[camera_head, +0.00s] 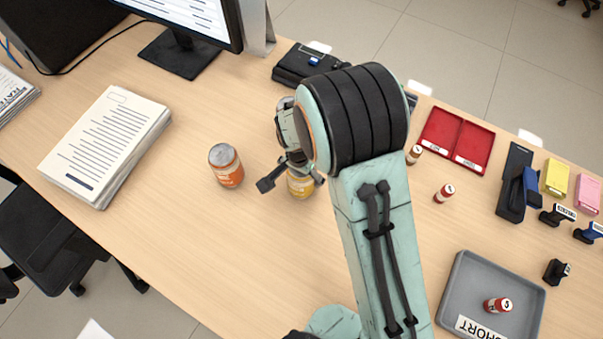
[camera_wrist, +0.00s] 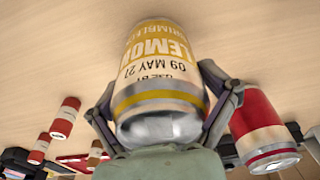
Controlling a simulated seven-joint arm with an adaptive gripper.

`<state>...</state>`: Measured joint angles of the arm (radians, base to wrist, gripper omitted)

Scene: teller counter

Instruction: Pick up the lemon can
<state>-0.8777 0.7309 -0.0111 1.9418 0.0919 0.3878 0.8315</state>
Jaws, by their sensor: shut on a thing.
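The lemon can (camera_wrist: 158,62) is yellow and white with a silver end, and its lettering reads upside down in the wrist view. In the head view the can (camera_head: 300,188) shows only in part, behind my gripper and arm, on or just above the wooden counter; I cannot tell which. My gripper (camera_head: 288,183) is shut on the can, one finger on each side of it. Both fingers of my gripper (camera_wrist: 162,100) show against the can's sides in the wrist view.
An orange can (camera_head: 226,167) stands close to the left. A red can (camera_wrist: 258,128) shows right of my gripper in the wrist view. Paper stacks (camera_head: 110,140) and a monitor (camera_head: 185,50) are left; a red tray (camera_head: 456,138) and grey tray (camera_head: 462,290) are right. The front counter is clear.

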